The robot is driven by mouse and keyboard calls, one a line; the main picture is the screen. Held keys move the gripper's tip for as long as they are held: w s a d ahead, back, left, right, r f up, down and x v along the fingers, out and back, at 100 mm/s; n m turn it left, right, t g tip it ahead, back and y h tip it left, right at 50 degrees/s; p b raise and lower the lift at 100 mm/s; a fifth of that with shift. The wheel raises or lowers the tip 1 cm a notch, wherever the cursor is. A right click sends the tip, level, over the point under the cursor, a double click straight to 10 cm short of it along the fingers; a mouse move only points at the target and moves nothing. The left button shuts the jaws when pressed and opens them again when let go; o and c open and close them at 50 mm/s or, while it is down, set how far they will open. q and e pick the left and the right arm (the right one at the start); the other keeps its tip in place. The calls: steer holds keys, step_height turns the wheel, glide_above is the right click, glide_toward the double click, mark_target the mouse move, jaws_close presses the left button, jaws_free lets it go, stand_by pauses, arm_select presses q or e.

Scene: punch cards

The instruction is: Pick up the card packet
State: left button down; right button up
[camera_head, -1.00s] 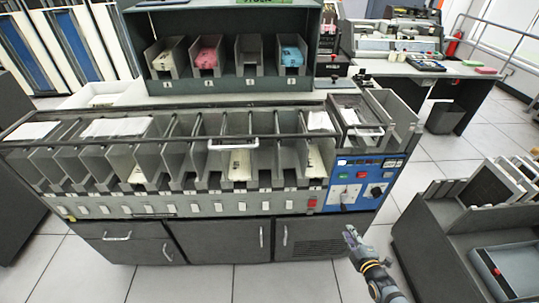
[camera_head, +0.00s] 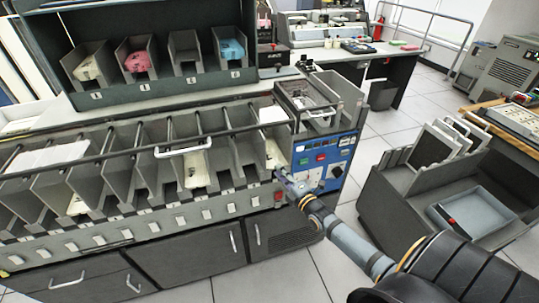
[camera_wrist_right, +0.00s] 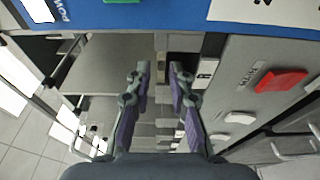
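Cream card packets lie in several pockets of the grey sorting machine (camera_head: 150,230). One packet (camera_head: 273,154) is in the rightmost pocket beside the blue control panel, another (camera_head: 195,168) is under the white handle, and another (camera_head: 77,205) is farther left. I cannot tell which one the task means. My right gripper (camera_head: 281,179) is at the machine's front edge, just below the rightmost packet. In the right wrist view its two purple-padded fingers (camera_wrist_right: 160,78) are apart with nothing between them. My left gripper is not in view.
An upper rack holds a cream packet (camera_head: 92,66), a pink one (camera_head: 141,61) and a blue one (camera_head: 231,49). The blue control panel (camera_head: 325,158) is right of my gripper. A dark cart (camera_head: 400,190) with a tray stands at right. Floor shows between machine and cart.

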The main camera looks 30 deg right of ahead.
mark_target(270, 152)
steer(key=w+b, duration=0.2)
steer(key=w, duration=0.1)
steer(key=w+b, duration=0.1)
steer(key=shift+w+d+f, duration=0.1)
steer(key=shift+w+f, duration=0.1)
steer(key=shift+f, duration=0.1)
steer(key=shift+w+r, duration=0.1)
steer(key=shift+r, duration=0.2)
jaws_close()
steer(key=shift+r+p, duration=0.1)
steer(key=shift+p, duration=0.2)
